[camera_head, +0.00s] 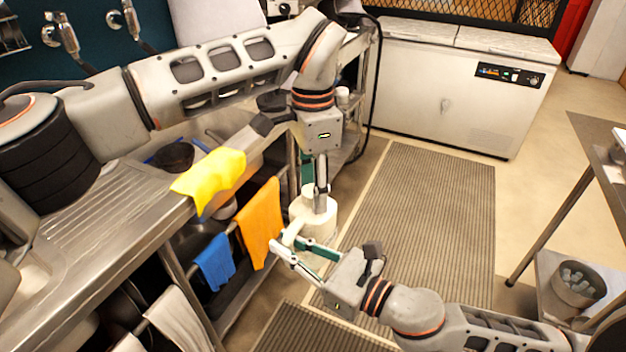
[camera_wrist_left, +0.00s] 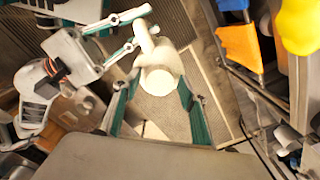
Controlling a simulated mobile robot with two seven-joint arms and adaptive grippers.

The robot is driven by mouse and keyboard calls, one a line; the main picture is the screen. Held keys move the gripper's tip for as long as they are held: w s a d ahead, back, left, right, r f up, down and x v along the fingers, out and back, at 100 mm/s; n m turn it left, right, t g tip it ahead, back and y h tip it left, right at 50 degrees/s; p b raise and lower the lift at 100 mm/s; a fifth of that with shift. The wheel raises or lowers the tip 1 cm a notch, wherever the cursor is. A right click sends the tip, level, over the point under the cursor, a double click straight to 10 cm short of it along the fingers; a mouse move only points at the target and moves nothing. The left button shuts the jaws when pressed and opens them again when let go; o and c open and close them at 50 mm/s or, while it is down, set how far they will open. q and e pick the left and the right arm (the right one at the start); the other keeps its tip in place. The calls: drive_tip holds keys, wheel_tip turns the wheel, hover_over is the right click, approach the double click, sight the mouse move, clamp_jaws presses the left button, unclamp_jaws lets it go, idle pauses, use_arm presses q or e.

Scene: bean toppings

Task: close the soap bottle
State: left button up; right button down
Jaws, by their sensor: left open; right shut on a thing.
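The soap bottle (camera_head: 318,222) is cream-white and is held in the air in front of the sink counter. Its wide body (camera_wrist_left: 160,78) and a narrower part (camera_wrist_left: 143,35) show in the left wrist view. My right gripper (camera_head: 290,238) is shut on the narrower part, coming in from the lower right. My left gripper (camera_head: 320,196) is open and points down, with its fingers on either side of the wide end; they also flank it in the left wrist view (camera_wrist_left: 158,92). I cannot tell whether they touch it. The fingers partly hide the bottle, and I cannot make out a separate cap.
A yellow cloth (camera_head: 210,182) lies over the counter edge (camera_head: 120,245). Orange (camera_head: 262,222) and blue (camera_head: 214,262) cloths hang below it. A white chest freezer (camera_head: 430,90) stands behind. The ribbed floor mat (camera_head: 430,220) is clear. A metal table (camera_head: 600,150) stands at the right.

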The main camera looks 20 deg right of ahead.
use_arm(q)
drive_tip(key=shift+c, duration=0.2)
drive_tip(key=c, duration=1.1)
drive_tip(key=m, duration=1.3)
drive_tip(key=shift+m, duration=0.3)
drive_tip(key=o, duration=1.2)
drive_tip(key=shift+o, duration=0.2)
